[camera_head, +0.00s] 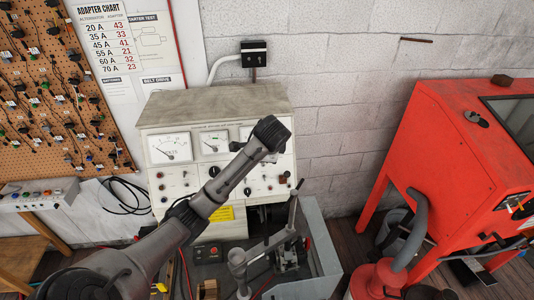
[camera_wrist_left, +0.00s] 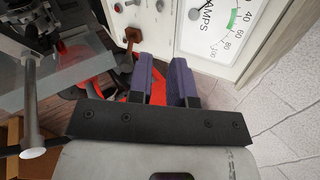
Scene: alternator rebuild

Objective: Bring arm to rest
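My left arm (camera_head: 215,195) comes in from the lower left in the head view and reaches up in front of the test bench (camera_head: 215,108). Its dark far end (camera_head: 268,132) is in front of the panel; the fingers cannot be made out there. In the left wrist view my left gripper (camera_wrist_left: 168,75) shows two purple fingers apart, with nothing held between them. The bench's amps gauge (camera_wrist_left: 225,35) is close to the right of the fingers. My right gripper is in neither view.
A grey lever (camera_head: 294,210) and clamp fixture (camera_head: 287,255) stand in the bench's bay below the arm. A red cabinet (camera_head: 445,140) stands at the right, with a red canister (camera_head: 378,279) before it. A pegboard (camera_head: 62,85) with hanging adapters is at the left.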

